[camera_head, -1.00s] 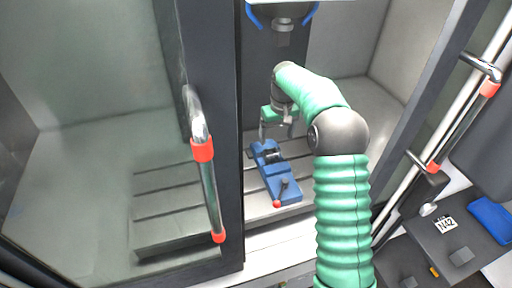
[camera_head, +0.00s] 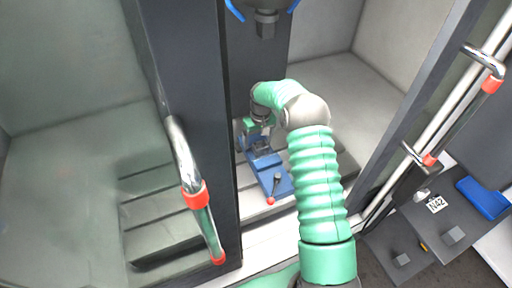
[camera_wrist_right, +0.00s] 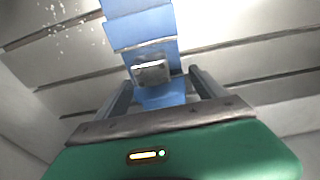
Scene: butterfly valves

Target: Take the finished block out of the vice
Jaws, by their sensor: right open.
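The blue vice (camera_head: 273,178) stands on the slotted machine table, with a dark handle and red knob at its near end. In the right wrist view, the vice (camera_wrist_right: 142,28) runs down from the top, and the small grey metal block (camera_wrist_right: 152,72) sits at its jaws. My right gripper (camera_wrist_right: 159,80) is open, with one finger on each side of the vice near the block. Whether the fingers touch anything cannot be told. In the head view my right gripper (camera_head: 257,137) is at the far end of the vice. My left gripper is not in view.
A dark door frame with a red-ended handle (camera_head: 195,194) stands left of my right arm. Another handle (camera_head: 484,62) is at the right. A machine head (camera_head: 265,20) hangs above the vice. Outside at the right, grey stands hold blocks, an "N42" label and a blue tray (camera_head: 484,198).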

